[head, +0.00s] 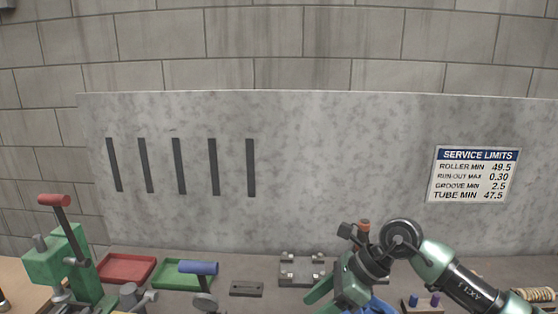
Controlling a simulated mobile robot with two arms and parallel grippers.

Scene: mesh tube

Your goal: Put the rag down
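My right gripper (336,297) comes in from the right and points down at the bottom edge of the head view. One green finger shows at its left; the fingertips are partly cut off by the frame edge, so its opening is unclear. A blue patch (377,306), possibly the rag, shows just right of and below the gripper. Most of it is hidden or out of frame, and I cannot tell whether the gripper holds it. My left gripper is not in view.
A green press (62,262) with a red handle stands at left. A red tray (126,267), a green tray (181,273), a blue-handled tool (198,268) and a metal fixture (302,271) are on the bench. A grey panel (330,160) with a limits sign (473,175) stands behind.

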